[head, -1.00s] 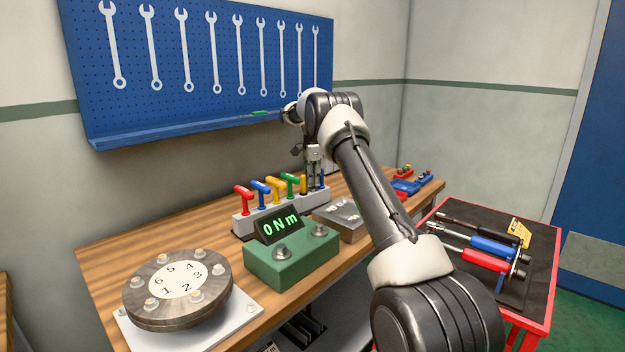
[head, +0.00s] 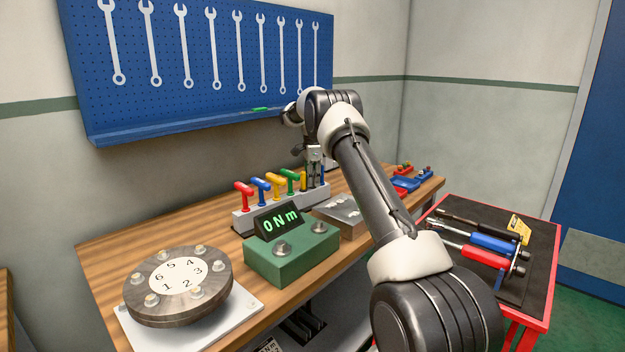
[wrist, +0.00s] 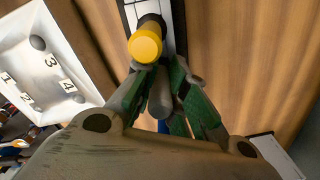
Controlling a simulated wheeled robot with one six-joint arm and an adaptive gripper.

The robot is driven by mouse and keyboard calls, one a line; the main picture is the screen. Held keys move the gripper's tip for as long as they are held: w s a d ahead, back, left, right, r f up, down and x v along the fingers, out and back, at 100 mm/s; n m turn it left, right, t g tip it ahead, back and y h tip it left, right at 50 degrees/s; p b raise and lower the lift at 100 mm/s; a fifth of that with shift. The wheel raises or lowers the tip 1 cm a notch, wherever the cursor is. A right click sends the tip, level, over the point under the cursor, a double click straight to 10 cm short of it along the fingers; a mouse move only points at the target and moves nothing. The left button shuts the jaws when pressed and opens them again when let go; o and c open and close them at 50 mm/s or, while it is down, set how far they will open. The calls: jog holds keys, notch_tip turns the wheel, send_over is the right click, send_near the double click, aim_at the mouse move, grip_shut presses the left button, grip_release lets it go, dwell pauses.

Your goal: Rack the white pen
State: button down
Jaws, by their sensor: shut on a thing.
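My gripper (head: 315,177) points down at the right end of the pale rack (head: 240,222) on the wooden bench.
Red, blue, yellow and green T-handles (head: 289,176) stand in the rack, left of my gripper. A numbered flange (head: 178,285) sits at the left.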

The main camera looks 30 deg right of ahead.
dwell(0.6)
jog(key=c, duration=1.4)
grip_release()
jog(key=shift+f, duration=0.1)
notch_tip(320, 180, up, 12)
jog(key=shift+r, duration=0.1)
